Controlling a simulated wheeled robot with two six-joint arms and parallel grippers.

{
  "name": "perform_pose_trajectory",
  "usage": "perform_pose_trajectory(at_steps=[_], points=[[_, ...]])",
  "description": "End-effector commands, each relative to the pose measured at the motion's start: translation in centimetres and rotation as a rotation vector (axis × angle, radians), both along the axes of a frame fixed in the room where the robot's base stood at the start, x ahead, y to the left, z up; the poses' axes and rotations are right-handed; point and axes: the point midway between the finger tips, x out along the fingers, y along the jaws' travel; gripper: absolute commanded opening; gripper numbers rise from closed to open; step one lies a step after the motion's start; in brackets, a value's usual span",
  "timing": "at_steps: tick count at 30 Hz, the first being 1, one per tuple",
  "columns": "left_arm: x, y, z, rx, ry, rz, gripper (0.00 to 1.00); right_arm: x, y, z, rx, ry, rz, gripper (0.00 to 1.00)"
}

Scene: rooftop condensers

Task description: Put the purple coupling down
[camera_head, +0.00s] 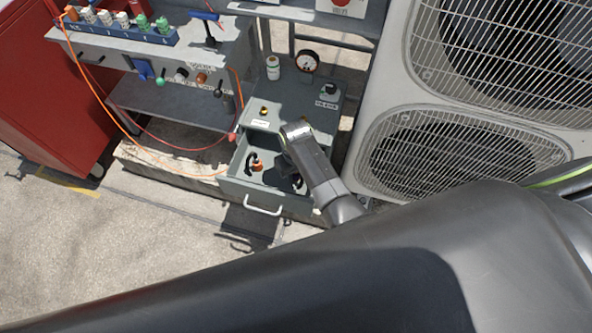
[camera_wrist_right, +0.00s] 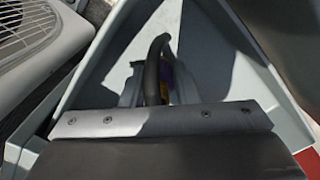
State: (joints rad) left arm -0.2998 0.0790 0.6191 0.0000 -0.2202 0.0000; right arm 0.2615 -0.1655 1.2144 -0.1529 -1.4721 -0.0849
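The open grey drawer (camera_head: 228,187) sits low in the bench, with a pale handle on its front. My right gripper (camera_head: 287,165) reaches down into the right half of this drawer, and my wrist hides much of it. In the right wrist view, a small purple patch, likely the purple coupling (camera_wrist_right: 165,82), shows behind a dark curved piece inside the drawer (camera_wrist_right: 205,45). Most of the coupling is hidden, and I cannot tell whether the fingers are closed on it. My left gripper is not in view.
An orange-and-black part (camera_head: 257,166) lies in the drawer's left half. A gauge (camera_head: 307,61) and a white bottle (camera_head: 273,67) stand on the bench behind. The condenser unit (camera_head: 362,150) stands close on the right. Orange hoses (camera_head: 95,95) hang at left.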

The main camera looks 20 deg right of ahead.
Motion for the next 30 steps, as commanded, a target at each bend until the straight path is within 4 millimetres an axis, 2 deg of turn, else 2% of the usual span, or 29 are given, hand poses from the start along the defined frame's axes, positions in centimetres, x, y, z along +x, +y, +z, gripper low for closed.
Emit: perform_pose_trajectory(at_steps=[1,4,12,16,20,30], points=[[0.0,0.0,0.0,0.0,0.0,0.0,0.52,0.0,0.0,0.0,0.0,0.0,0.0,0.35],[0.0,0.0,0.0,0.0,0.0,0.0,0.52,0.0,0.0,0.0,0.0,0.0,0.0,0.46],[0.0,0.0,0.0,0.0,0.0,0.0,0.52,0.0,0.0,0.1,0.0,0.001,0.0,0.46],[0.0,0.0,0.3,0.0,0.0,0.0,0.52,0.0,0.0,0.9,0.001,-0.001,0.0,0.46],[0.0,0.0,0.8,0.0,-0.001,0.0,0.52,0.1,0.1,3.1,0.002,-0.003,0.0,0.46],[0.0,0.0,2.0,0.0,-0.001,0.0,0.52,0.1,0.1,10.3,0.001,-0.004,0.0,0.46]])
